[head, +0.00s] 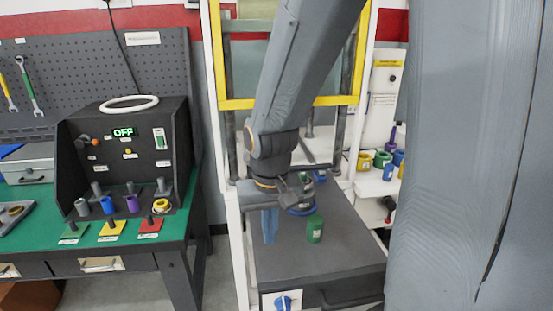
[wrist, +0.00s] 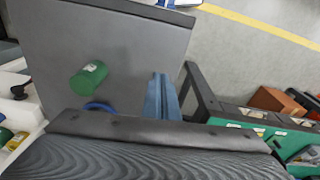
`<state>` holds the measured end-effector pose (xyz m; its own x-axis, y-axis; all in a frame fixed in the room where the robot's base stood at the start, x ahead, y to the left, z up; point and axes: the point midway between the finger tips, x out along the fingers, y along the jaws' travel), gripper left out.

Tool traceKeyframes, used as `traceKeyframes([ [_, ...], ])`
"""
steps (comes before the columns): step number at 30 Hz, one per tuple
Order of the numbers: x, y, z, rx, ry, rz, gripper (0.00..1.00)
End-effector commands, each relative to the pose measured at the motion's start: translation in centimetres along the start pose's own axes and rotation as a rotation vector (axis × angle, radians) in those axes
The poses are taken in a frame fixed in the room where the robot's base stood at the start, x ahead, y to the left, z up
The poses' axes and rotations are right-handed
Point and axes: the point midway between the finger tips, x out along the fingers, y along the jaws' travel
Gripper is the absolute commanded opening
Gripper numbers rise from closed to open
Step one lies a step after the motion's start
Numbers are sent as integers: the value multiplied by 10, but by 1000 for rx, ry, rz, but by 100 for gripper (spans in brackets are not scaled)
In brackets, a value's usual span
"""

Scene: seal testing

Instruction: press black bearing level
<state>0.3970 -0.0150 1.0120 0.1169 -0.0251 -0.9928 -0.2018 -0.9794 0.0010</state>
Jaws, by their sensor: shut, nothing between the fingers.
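My gripper (head: 270,240) hangs over the dark grey top of the drawer unit (head: 345,252); its blue fingers are together with nothing between them. In the wrist view the shut fingers (wrist: 159,78) also show over the grey top. A blue ring-shaped part (head: 301,210) is to the right of the fingers, partly hidden by my wrist; its rim shows in the wrist view (wrist: 100,106). A green cylinder (head: 315,229) stands near it, apart from the fingers, and also shows in the wrist view (wrist: 89,77). I cannot make out a black bearing for certain.
A yellow-edged frame (head: 237,104) rises behind the top. On the left, a green bench (head: 52,211) holds a black test box (head: 122,140) reading OFF, with coloured cylinders in front. A white shelf (head: 376,185) on the right holds coloured rings. The front of the grey top is clear.

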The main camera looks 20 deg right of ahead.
Motion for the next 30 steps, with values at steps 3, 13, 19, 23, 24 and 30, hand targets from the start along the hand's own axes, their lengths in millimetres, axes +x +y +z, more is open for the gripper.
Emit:
traceKeyframes([
  [3, -20, 16, -41, 237, 7, 39, 0],
  [13, -73, 75, -133, 909, 76, 169, 0],
  [19, -87, 94, -153, 1087, 112, 204, 0],
  [23, -82, 97, -155, 1110, 116, 208, 0],
  [24, -78, 98, -155, 1110, 116, 208, 0],
  [30, -53, 103, -155, 1109, 115, 208, 0],
])
